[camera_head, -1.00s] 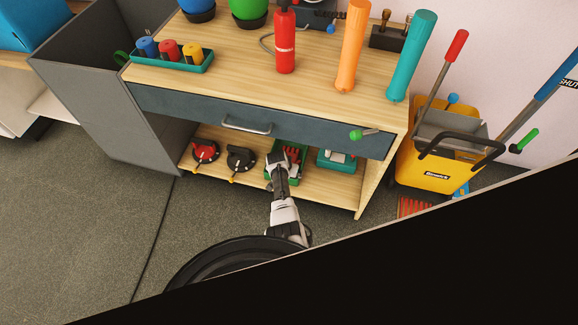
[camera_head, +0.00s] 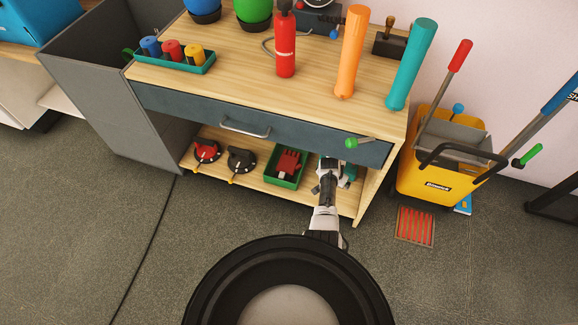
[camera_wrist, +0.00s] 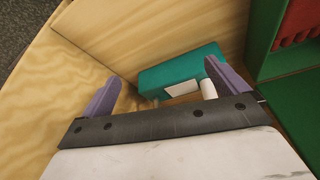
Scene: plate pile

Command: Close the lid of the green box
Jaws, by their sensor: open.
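The green box (camera_head: 270,181) sits on the lower shelf with red contents (camera_head: 289,162) showing from above. In the wrist view the green box (camera_wrist: 262,42) is at the upper right, with a flat green panel (camera_wrist: 296,108) beside it. I cannot tell whether that panel is its lid. My gripper (camera_head: 334,168) is right of the green box, by a teal box. In the wrist view my gripper (camera_wrist: 162,72) has its purple fingers apart. The teal box (camera_wrist: 170,72), with a white label, lies beyond and between them; contact is unclear.
A red-knobbed device (camera_head: 206,151) and a black one (camera_head: 240,160) stand left on the shelf (camera_head: 262,187). The drawer (camera_head: 290,135) and tabletop (camera_head: 235,88) lie above it. The wooden side panel (camera_wrist: 70,100) is close to my gripper. A yellow mop bucket (camera_head: 425,184) stands right.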

